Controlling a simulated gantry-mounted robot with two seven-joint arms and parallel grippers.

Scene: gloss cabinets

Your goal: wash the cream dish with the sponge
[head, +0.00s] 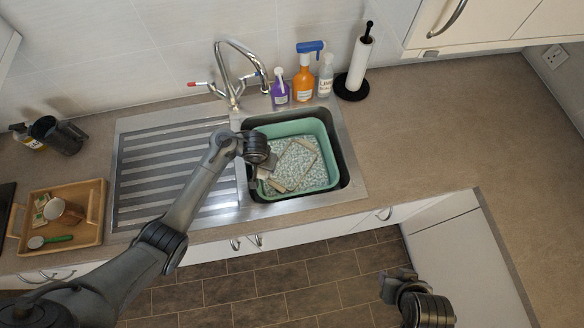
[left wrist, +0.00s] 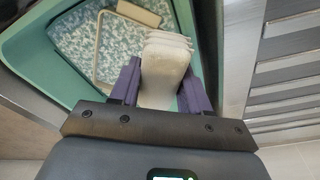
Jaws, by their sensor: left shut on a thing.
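The cream dish (head: 310,146) is a thin rectangular rim in the green basin (head: 327,133) in the sink, with patterned, foamy-looking water showing inside it. In the left wrist view the dish's rim (left wrist: 97,62) lies just left of my fingers.
The tap (head: 236,75) stands behind the sink. Spray bottles (head: 303,80) and a paper-towel holder (head: 360,62) stand behind the basin. The ribbed drainer (head: 170,170) is bare. A wooden tray (head: 88,222) with a mug and green-handled brush is at left. The right counter is clear.

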